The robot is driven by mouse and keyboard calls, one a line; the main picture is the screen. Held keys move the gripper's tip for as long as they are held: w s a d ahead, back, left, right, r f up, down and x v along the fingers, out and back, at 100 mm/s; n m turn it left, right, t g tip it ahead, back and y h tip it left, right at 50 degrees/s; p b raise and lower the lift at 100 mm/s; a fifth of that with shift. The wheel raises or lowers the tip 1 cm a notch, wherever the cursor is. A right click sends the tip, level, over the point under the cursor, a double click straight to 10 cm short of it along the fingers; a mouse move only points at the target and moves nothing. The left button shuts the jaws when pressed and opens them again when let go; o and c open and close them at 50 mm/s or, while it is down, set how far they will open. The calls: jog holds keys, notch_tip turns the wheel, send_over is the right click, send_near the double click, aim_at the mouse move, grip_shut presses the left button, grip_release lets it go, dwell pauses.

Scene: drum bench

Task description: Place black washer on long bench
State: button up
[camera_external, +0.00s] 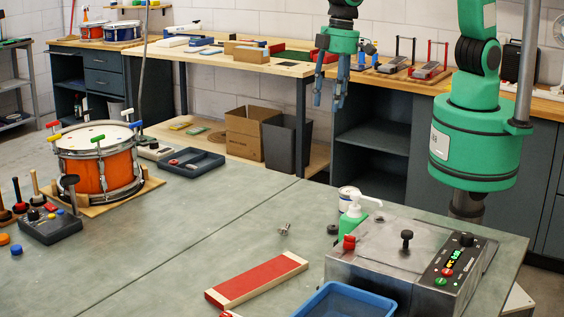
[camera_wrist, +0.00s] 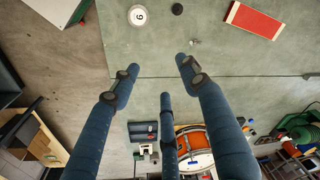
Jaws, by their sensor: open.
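A small dark round piece, which looks like the black washer (camera_external: 333,229), lies on the grey-green bench top (camera_external: 225,205) beside a white tin (camera_external: 349,198). It also shows in the wrist view (camera_wrist: 177,9) near the top edge, right of the tin. My gripper (camera_external: 330,98) is open and empty, its fingers pointing down, high above and well apart from the washer. Its fingers also show spread in the wrist view (camera_wrist: 157,78). A long wooden-topped bench (camera_external: 400,83) runs along the back wall; I cannot tell for certain which surface is the long bench.
An orange drum (camera_external: 98,168) is at left. The back bench holds tools and clamps. The grey-green top's middle is clear.

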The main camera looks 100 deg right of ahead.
jog(key=s+d+r+t, duration=0.1)
jog(key=s+d+r, duration=0.5)
jog(key=d+r, duration=0.4)
jog(key=s+d+r+t, duration=0.1)
jog(key=s+d+r, duration=0.2)
jog(key=s+d, duration=0.2)
jog(key=s+d+r+t, duration=0.1)
jog(key=s+d+r, duration=0.3)
jog(key=s, duration=0.6)
jog(key=s+d+r+t, duration=0.1)
jog(key=s+d+r, duration=0.3)
jog(key=s, duration=0.4)
jog(key=shift+d, duration=0.85)
jog(key=shift+f, duration=0.1)
notch_tip(320, 180, down, 7)
jog(key=b, duration=0.7)
